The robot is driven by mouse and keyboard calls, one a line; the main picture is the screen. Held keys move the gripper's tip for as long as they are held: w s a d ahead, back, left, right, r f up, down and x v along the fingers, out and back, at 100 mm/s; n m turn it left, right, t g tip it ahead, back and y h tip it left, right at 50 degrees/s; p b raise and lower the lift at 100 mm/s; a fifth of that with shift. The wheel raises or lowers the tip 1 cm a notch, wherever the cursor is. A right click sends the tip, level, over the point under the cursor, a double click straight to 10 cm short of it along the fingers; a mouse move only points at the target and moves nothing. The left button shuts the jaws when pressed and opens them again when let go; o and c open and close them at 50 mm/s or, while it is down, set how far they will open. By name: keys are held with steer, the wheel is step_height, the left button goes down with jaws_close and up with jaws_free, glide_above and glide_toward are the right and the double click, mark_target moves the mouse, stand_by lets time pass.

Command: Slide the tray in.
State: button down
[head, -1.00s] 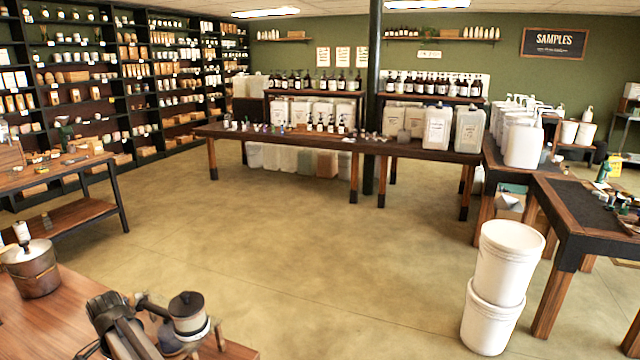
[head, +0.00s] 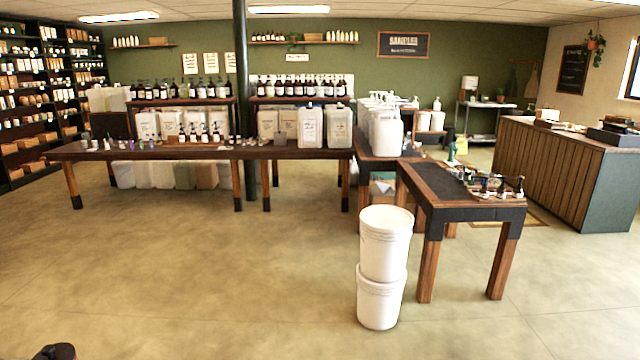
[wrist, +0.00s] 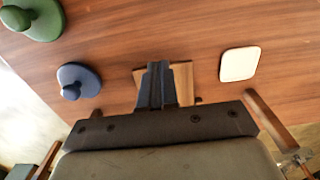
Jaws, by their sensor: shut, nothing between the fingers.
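In the wrist view, my gripper (wrist: 157,82) points over a brown wooden tabletop, its dark fingers together and empty. A small, lighter wooden piece (wrist: 181,78) shows right behind the fingers, partly hidden by them. I cannot tell whether it belongs to a tray or whether the fingers touch it. No tray can be made out for certain in either view. My gripper cannot be made out in the head view.
On the wooden tabletop (wrist: 210,25) lie a green knobbed piece (wrist: 40,18), a dark blue knobbed piece (wrist: 78,82) and a white square plate (wrist: 240,64). In the head view, two stacked white buckets (head: 384,245) stand beside a dark-topped table (head: 432,184). The floor in front is open.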

steer(key=shift+s, duration=0.1)
steer(key=shift+r, duration=0.2)
step_height(320, 180, up, 7)
steer(key=shift+f, duration=0.15)
stand_by(0.6)
steer(key=shift+s, duration=0.1)
